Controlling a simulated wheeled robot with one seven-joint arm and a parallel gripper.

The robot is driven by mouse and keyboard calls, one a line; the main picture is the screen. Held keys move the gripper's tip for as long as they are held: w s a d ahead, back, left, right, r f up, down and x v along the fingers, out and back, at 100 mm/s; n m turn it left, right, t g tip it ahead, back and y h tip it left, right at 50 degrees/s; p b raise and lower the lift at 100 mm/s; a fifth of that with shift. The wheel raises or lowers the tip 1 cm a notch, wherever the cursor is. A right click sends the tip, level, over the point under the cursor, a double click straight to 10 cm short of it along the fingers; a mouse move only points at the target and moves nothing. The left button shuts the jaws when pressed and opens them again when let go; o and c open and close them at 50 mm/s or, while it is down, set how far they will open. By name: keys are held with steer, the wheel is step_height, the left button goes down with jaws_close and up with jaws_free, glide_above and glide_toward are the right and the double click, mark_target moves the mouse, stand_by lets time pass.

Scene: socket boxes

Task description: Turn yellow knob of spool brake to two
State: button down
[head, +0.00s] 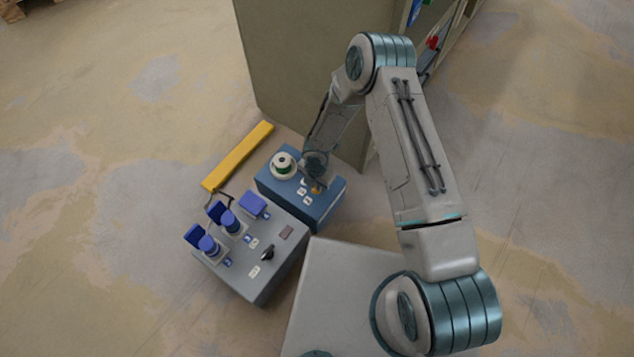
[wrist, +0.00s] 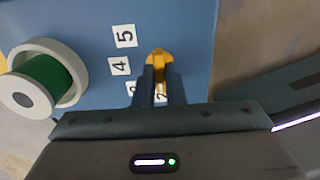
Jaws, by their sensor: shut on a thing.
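The spool brake is a blue box (head: 330,208) on the floor with a green spool in a white ring (head: 283,165) on top. In the wrist view the spool (wrist: 48,78) is at the left. The yellow knob (wrist: 159,56) sits on the blue face, right of white labels reading 5 (wrist: 124,36) and 4 (wrist: 119,66). Lower labels are partly covered by my fingers; one looks like a 2. My gripper (wrist: 160,72) is shut on the yellow knob, whose rounded end sticks out beyond the fingertips. In the head view my wrist hides most of the knob (head: 316,189).
A grey box (head: 236,278) with blue plugs, flaps and a black knob (head: 267,253) stands against the blue box at lower left. A yellow bar (head: 238,157) lies behind. A large olive cabinet (head: 290,60) stands close behind my arm.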

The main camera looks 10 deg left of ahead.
steer(key=shift+s, duration=0.1)
steer(key=c, duration=1.5)
jaws_free()
steer(key=shift+r, duration=0.1)
step_height(320, 180, up, 14)
steer(key=p, duration=0.5)
steer(key=shift+f, duration=0.2)
